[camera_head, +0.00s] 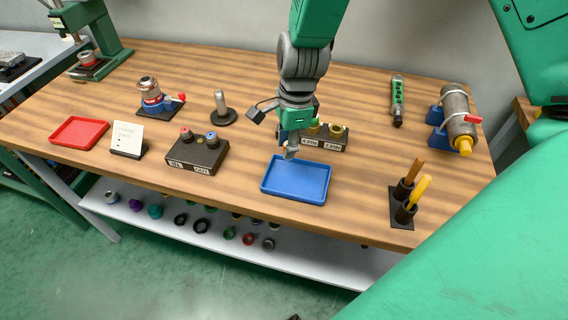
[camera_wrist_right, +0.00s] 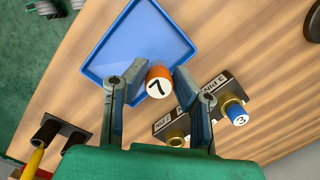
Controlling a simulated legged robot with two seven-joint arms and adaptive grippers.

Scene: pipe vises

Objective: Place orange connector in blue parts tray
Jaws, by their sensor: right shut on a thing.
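The orange connector (camera_wrist_right: 158,82), a short cylinder with a white end marked 7, is between the fingers of my right gripper (camera_wrist_right: 156,78) in the right wrist view. That gripper is shut on it. In the head view my right gripper (camera_head: 290,150) points down over the back left part of the blue parts tray (camera_head: 308,184), and it mostly hides the connector. The tray is shallow and looks empty; it also shows behind the fingers in the right wrist view (camera_wrist_right: 135,40). My left gripper is not in view.
A black labelled block (camera_head: 325,138) with brass sockets stands just behind the tray. A dark block (camera_head: 197,152) with two knobs is to the left, and a holder with orange and yellow handles (camera_head: 405,203) to the right. A red tray (camera_head: 79,132) lies at far left.

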